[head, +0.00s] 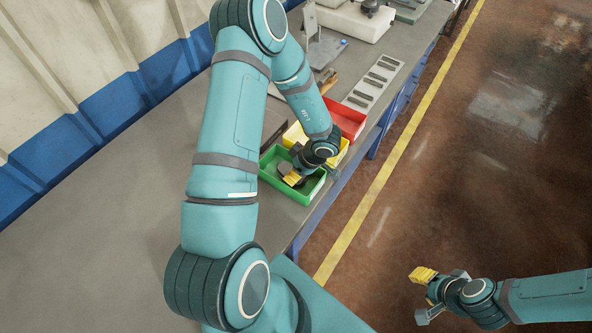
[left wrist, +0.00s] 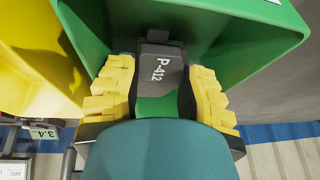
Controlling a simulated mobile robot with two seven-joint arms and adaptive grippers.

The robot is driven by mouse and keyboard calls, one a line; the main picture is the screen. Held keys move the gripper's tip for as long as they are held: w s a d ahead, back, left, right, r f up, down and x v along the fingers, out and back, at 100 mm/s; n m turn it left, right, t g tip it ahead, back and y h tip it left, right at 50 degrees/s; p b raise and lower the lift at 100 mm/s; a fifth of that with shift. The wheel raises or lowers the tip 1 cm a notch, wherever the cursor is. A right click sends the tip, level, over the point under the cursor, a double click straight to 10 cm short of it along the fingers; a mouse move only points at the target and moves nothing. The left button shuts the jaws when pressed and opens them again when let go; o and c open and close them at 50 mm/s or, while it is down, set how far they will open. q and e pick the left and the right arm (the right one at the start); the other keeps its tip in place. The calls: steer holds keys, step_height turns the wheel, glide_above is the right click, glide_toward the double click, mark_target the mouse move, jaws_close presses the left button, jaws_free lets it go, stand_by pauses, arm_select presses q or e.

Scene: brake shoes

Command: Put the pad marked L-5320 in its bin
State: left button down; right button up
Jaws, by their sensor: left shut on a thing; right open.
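My left gripper (head: 292,179) is at the green bin (head: 318,188), with its yellow fingers at the bin's opening. No marking L-5320 is readable in either view. My right gripper (head: 424,295) is open and empty over the floor, away from the bench.
A yellow bin (head: 344,157) and a red bin (head: 347,114) stand beside the green one along the bench edge. A pale slotted tray (head: 373,84) lies beyond them. The near grey bench top (head: 120,200) is clear.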

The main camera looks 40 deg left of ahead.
arm_select(q)
steer(key=c, duration=0.9)
jaws_free()
steer(key=shift+r, duration=0.6)
steer(key=p+v, duration=0.3)
steer(key=v, duration=0.9)
steer(key=w+d+f+m+t+h, duration=0.3)
steer(key=d+f+m+t, duration=0.3)
steer(key=d+m, duration=0.35)
steer(key=s+d+f+m+g+h, duration=0.2)
steer(key=s+d+m+h, duration=0.3)
steer(key=s+d+m, duration=0.3)
steer(key=shift+s+d+f, duration=0.2)
steer(key=shift+s+d, duration=0.65)
steer(key=shift+d, duration=0.35)
